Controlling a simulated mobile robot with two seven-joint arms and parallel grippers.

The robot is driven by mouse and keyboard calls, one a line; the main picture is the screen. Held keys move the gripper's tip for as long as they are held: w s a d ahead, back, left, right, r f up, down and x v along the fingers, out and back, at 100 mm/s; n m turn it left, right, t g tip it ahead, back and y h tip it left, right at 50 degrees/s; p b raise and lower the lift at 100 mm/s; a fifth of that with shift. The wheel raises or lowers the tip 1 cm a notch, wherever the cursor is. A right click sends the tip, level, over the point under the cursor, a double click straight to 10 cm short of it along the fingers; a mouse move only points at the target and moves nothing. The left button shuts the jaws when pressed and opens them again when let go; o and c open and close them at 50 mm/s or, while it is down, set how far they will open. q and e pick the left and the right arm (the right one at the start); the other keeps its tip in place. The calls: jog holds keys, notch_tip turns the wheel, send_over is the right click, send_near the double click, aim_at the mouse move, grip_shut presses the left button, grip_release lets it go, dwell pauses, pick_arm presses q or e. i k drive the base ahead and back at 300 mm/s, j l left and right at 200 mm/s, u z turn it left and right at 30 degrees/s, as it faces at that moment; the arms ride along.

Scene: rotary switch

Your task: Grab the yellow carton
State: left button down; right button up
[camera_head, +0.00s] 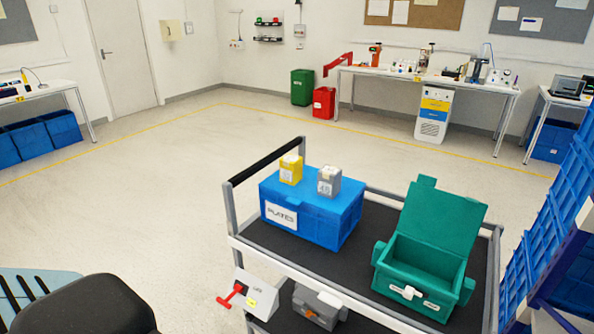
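The yellow carton (290,169) stands upright on the lid of a blue box (285,215) with a white label. A grey carton (329,180) stands just to its right on the same lid, close to it. Both cartons carry pale labels on the front. Nothing covers the yellow carton from this side. Neither of my grippers is in view.
The blue box sits on a dark-topped cart (372,245) with a black handle bar (265,162). An open green crate (425,250) stands on its right. Blue crates (553,220) rise at right.

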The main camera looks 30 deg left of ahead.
aim_at(291, 165)
jog(key=i+j+u, duration=0.25)
jog(key=j, duration=0.25)
jog(key=i+j+u, duration=0.1)
jog(key=j+u, duration=0.15)
jog(key=j, duration=0.25)
jog(key=i+j+u, duration=0.3)
jog(key=j, duration=0.15)
jog(key=i+j+u, duration=0.25)
jog(key=j, duration=0.15)
